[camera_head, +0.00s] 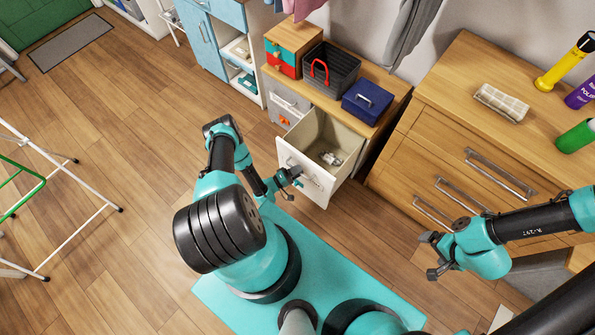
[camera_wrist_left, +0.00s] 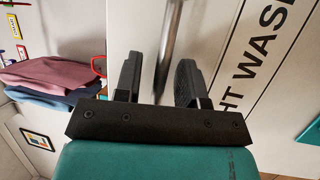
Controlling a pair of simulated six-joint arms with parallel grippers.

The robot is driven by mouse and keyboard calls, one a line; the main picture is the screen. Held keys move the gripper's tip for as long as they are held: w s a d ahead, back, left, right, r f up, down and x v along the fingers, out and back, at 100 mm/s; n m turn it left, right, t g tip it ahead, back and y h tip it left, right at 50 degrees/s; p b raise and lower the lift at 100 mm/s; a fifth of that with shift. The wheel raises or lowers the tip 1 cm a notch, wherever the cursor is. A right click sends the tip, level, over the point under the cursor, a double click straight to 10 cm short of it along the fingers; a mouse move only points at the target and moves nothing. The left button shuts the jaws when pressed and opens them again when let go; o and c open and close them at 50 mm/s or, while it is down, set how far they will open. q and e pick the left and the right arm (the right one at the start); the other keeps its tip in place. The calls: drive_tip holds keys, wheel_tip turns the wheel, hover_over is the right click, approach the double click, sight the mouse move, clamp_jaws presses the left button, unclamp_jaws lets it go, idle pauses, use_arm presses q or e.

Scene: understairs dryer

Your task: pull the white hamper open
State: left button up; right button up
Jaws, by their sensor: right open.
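The white hamper (camera_head: 305,181) is a pull-out bin in the low wooden unit. It stands well out from the unit, and its cream inside shows from above with a small white-and-grey item at the bottom. My left gripper (camera_head: 290,176) is at its front. In the left wrist view its two dark fingers (camera_wrist_left: 158,80) lie on either side of the hamper's metal bar handle (camera_wrist_left: 170,35). Black lettering shows on the white front to the right. The exact finger contact is hard to see. My right gripper (camera_head: 433,257) is open and empty, over the floor before the wide dresser.
On the unit stand a black basket (camera_head: 328,71), a blue box (camera_head: 367,101) and a small drawer box (camera_head: 290,48). A grey bin (camera_head: 287,100) sits beside the hamper. The wide wooden dresser (camera_head: 440,165) stands right. A drying rack (camera_head: 62,170) stands left on open floor.

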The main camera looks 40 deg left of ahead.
use_arm(q)
drive_tip(key=shift+s, duration=0.1)
drive_tip(key=v, duration=1.7)
drive_tip(key=shift+a, duration=0.2)
drive_tip(key=shift+f, duration=0.1)
